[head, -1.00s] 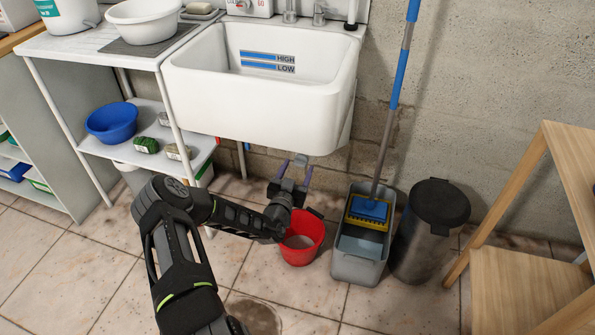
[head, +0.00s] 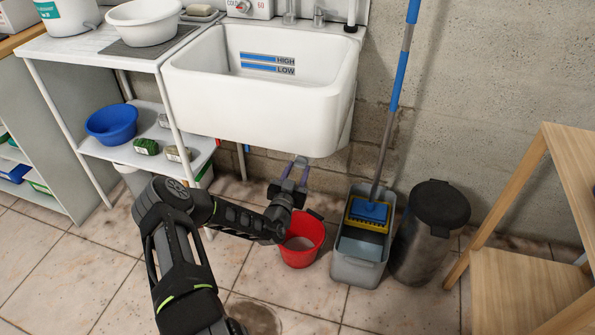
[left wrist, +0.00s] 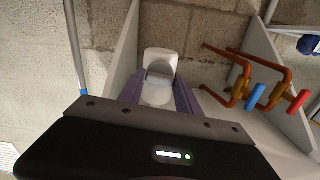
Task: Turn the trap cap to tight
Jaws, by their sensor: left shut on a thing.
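The white sink (head: 255,110) is on the wall, and its trap hangs beneath it. The trap cap is a small grey piece (head: 301,160) under the sink. In the left wrist view the pale trap cap (left wrist: 157,94) sits between two purple fingers, below the white trap body (left wrist: 161,58). My left gripper (head: 296,172) has come up from below and is shut on the cap. The gripper body hides part of the cap, and I cannot tell how tight it is. My right gripper is not in view.
A red bucket (head: 303,255) stands on the floor under the gripper. A grey mop bucket (head: 356,272) and a dark bin (head: 418,250) stand to its right. Copper pipes (left wrist: 240,85) run beside the trap. A shelf table (head: 120,50) stands left.

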